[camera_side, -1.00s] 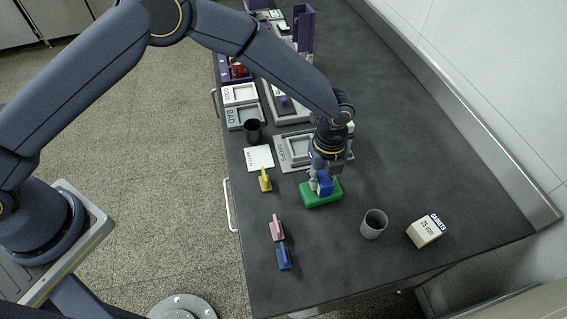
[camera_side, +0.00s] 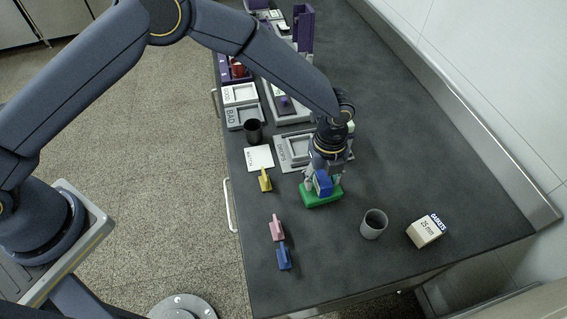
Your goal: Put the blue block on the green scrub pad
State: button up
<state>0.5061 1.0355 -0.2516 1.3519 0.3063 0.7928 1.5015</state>
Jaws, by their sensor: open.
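The blue block (camera_side: 323,185) rests on the green scrub pad (camera_side: 321,198), near the middle of its top. My gripper (camera_side: 321,184) is directly over the pad with its fingers spread around the block. The fingers look apart from the block's sides. Part of the block's back and of the pad's far edge is hidden behind my gripper.
A blue clip-like piece (camera_side: 284,257), a pink one (camera_side: 276,228) and a yellow one (camera_side: 265,180) lie to the left. A grey cup (camera_side: 373,224) and a gaskets box (camera_side: 426,231) stand to the right. Grey trays (camera_side: 281,150) and a black cup (camera_side: 253,131) are behind.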

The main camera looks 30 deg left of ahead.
aim_at(322, 175)
notch_tip(322, 175, up, 12)
jog(key=a+r+n+t, duration=0.1)
jog(key=a+r+n, duration=0.4)
jog(key=a+r, duration=0.35)
jog(key=s+a+r+n+t, duration=0.2)
jog(key=s+a+r+n, duration=0.5)
jog(key=a+r+n, duration=0.45)
jog(key=s+a+f+n+t, duration=0.1)
jog(key=s+a+n+t, duration=0.1)
jog(key=s+a+n, duration=0.8)
jog(key=s+a, duration=0.1)
jog(key=s, duration=0.3)
jog(key=shift+a+f+t, duration=0.25)
jog(key=shift+f+t, duration=0.05)
jog(key=shift+f, duration=0.05)
